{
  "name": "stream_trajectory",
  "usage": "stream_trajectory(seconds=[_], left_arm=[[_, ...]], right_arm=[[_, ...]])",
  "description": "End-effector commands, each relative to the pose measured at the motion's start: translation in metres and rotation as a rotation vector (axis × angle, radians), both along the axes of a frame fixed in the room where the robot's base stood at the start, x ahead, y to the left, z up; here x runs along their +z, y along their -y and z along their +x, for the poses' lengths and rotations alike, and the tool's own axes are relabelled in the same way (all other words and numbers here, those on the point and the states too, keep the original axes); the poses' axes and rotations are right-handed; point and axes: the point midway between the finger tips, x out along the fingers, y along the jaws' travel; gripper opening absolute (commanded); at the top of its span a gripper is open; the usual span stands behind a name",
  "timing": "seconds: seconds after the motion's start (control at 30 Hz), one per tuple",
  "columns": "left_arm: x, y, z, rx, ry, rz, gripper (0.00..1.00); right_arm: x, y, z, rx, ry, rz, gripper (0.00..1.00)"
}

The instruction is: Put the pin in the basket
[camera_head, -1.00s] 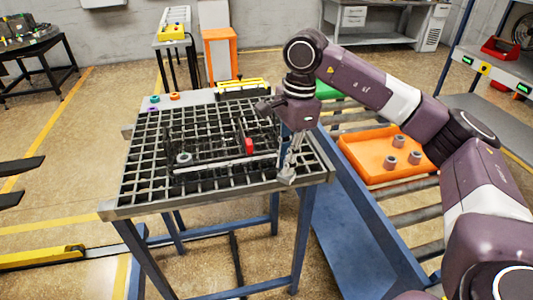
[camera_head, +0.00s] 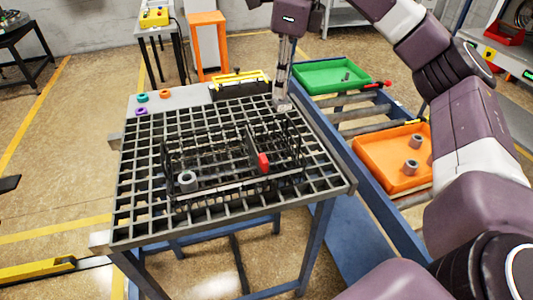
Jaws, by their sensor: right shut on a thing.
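The dark wire basket (camera_head: 215,188) stands on the black grate table (camera_head: 325,187). A grey ring part (camera_head: 187,180) sits in its left front, and a red-ended piece (camera_head: 263,162) is at its right part. My right gripper (camera_head: 283,98) points down beyond the basket's far right corner, over the far edge of the grate. It is shut on a small grey piece, seemingly the pin, mostly hidden between the fingers. Another small grey piece (camera_head: 346,76) lies in the green tray. My left gripper is out of view.
The green tray (camera_head: 310,84) and the orange tray (camera_head: 385,181), with several grey cylinders, rest on the roller conveyor right of the table. Coloured rings (camera_head: 141,98) lie at the table's back left. A black and yellow item (camera_head: 240,86) lies at its back edge.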

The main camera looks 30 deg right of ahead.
Motion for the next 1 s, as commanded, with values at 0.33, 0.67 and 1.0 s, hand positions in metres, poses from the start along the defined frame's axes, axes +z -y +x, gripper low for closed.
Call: stream_trajectory(seconds=[0.33,0.67,1.0], left_arm=[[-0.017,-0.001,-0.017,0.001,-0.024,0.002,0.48],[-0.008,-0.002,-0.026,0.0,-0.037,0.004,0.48],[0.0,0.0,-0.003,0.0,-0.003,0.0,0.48]], right_arm=[[-0.057,0.0,-0.001,0.0,-0.005,0.001,0.0],[-0.132,0.001,-0.002,-0.001,-0.003,-0.001,0.0],[-0.17,0.001,-0.002,-0.001,-0.004,0.0,0.0]])
